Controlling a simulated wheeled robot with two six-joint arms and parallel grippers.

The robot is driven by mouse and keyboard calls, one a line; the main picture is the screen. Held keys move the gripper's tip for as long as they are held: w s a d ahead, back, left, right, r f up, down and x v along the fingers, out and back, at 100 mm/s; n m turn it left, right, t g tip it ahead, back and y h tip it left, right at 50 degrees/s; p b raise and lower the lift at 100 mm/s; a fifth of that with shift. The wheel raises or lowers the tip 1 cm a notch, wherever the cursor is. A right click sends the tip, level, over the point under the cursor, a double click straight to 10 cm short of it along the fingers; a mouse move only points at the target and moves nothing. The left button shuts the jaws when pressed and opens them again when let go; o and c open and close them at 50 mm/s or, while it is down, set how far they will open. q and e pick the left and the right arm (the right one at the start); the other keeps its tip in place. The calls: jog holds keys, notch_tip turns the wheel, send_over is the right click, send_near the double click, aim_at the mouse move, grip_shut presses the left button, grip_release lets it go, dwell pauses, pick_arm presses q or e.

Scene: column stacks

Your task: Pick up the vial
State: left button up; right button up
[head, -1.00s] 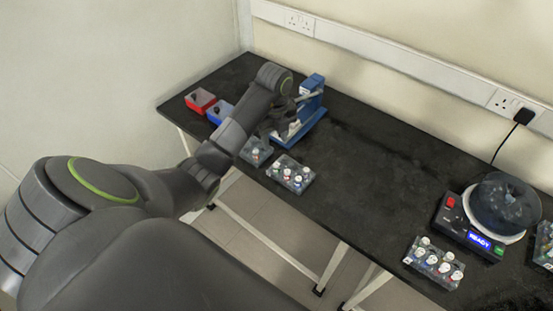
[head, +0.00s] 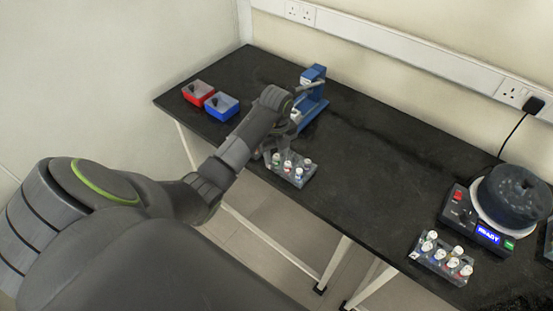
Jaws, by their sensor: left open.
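Several small capped vials (head: 288,165) stand upright in a clear rack (head: 301,180) near the front edge of the black bench. Which of them is the task's vial I cannot tell. My left gripper (head: 283,142) is open, pointing down just behind this rack. Its fingertips are small and dark, and I cannot tell whether they touch a vial. My left forearm hides the area just left of the rack. My right gripper is not in view.
A red bin (head: 198,94) and a blue bin (head: 222,107) stand at the left end. A blue device (head: 314,94) stands close behind my gripper. At the right are another vial rack (head: 431,262) and a round machine reading READY (head: 487,238). The bench middle is clear.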

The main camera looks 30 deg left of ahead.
pick_arm(q)
grip_shut()
dwell(0.3)
